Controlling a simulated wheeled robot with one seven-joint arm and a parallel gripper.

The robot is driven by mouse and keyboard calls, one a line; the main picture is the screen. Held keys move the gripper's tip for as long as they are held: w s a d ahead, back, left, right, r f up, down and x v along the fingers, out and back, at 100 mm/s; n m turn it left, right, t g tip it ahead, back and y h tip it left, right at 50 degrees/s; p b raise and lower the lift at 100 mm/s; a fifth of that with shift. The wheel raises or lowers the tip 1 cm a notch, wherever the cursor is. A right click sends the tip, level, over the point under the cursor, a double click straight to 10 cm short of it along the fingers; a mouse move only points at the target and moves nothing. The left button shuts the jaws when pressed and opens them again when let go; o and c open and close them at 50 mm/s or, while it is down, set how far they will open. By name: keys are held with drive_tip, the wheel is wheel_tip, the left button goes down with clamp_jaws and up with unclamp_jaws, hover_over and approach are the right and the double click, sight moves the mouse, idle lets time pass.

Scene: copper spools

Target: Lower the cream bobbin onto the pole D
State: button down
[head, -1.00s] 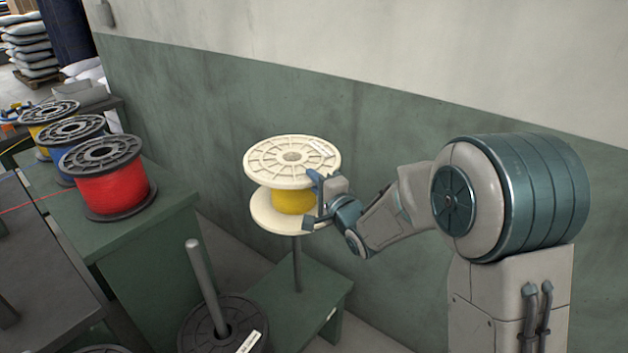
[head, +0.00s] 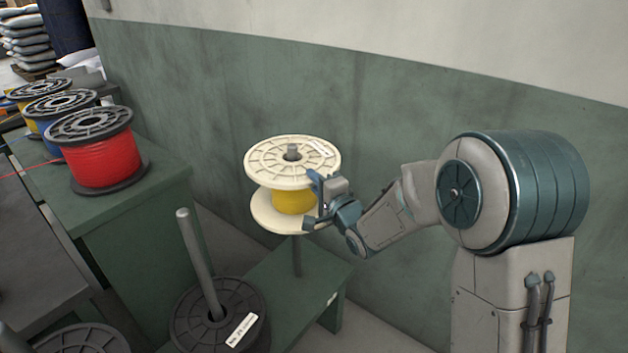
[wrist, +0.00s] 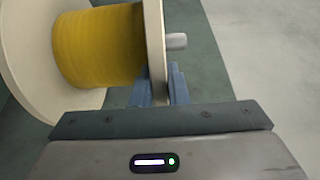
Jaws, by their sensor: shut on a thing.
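The cream bobbin (head: 268,165), with yellow winding (head: 293,202), is held level in the air in the head view. My gripper (head: 318,194) is shut on its upper flange at the right side. A grey pole (head: 297,257) runs from the small green stand up into the bobbin, and its tip shows above the top flange's centre hole. No letter is readable on it. In the wrist view, my gripper's fingers (wrist: 160,88) pinch the flange (wrist: 154,45), and the pole tip (wrist: 176,41) sticks out beyond it.
A black spool (head: 190,325) with a white label sits on another pole (head: 198,255) at front left. Red (head: 103,163), blue and yellow spools stand on a green bench (head: 150,205) at left. A green wall (head: 400,115) is behind the bobbin.

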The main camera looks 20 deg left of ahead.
wheel_tip(320, 180, down, 30)
drive_tip(key=b, duration=2.5)
drive_tip(key=shift+f, duration=0.15)
drive_tip(key=shift+f+b, duration=0.4)
drive_tip(key=shift+b, duration=0.15)
idle(0.4)
drive_tip(key=c, duration=1.3)
unclamp_jaws()
drive_tip(key=shift+c, duration=0.2)
drive_tip(key=p+v, duration=0.4)
drive_tip(key=v, duration=1)
drive_tip(key=shift+a, duration=0.1)
